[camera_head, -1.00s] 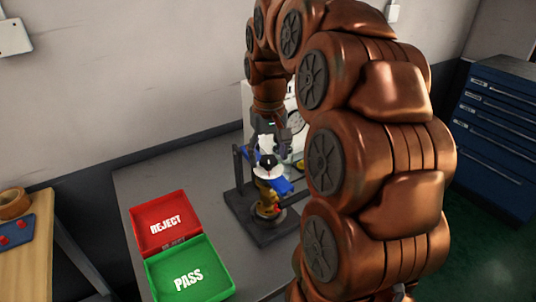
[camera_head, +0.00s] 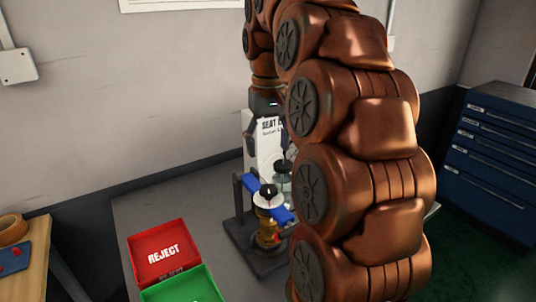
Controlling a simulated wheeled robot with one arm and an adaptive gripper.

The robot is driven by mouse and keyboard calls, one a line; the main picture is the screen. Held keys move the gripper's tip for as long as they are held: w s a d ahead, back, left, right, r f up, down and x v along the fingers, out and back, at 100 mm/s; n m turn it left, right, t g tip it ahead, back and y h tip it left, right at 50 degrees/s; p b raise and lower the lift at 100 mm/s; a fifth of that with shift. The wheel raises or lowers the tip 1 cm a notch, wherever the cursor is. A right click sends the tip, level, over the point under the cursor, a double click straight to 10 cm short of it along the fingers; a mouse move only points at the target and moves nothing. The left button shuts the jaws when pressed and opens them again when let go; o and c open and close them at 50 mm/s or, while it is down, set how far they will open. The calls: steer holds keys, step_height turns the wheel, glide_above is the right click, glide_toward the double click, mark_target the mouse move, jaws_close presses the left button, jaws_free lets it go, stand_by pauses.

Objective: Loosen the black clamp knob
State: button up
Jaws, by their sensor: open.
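The valve has a brass body (camera_head: 266,230) and blue parts on both sides (camera_head: 281,214), and stands in a dark fixture (camera_head: 239,215) on the grey table. My gripper (camera_head: 269,156) hangs from the copper-coloured arm above the knob, with its fingers pointing down, apart and empty. A clear gap shows between the fingers and the knob. My arm hides the right side of the fixture.
A red REJECT tray (camera_head: 136,262) and a green PASS tray (camera_head: 210,271) lie at the left. A blue drawer cabinet (camera_head: 490,150) stands right. The table (camera_head: 150,205) is clear behind the trays.

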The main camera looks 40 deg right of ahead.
steer(key=shift+r, duration=0.5)
stand_by(0.3)
steer(key=s+a+f+n+g+p, duration=0.1)
steer(key=s+a+f, duration=0.2)
steer(key=s+a, duration=0.25)
steer(key=s+a+f+n+p, duration=0.1)
steer(key=s+a+f+p, duration=0.1)
steer(key=s+a+f, duration=0.35)
steer(key=s+a+f+p, duration=0.1)
steer(key=s+a+f, duration=0.2)
steer(key=s, duration=0.3)
steer(key=s+a+f+n+p, duration=0.1)
steer(key=s+a+f, duration=0.2)
steer(key=s, duration=0.3)
steer(key=shift+a+f+g, duration=0.3)
steer(key=shift+f+g, duration=0.1)
steer(key=shift+f, duration=0.5)
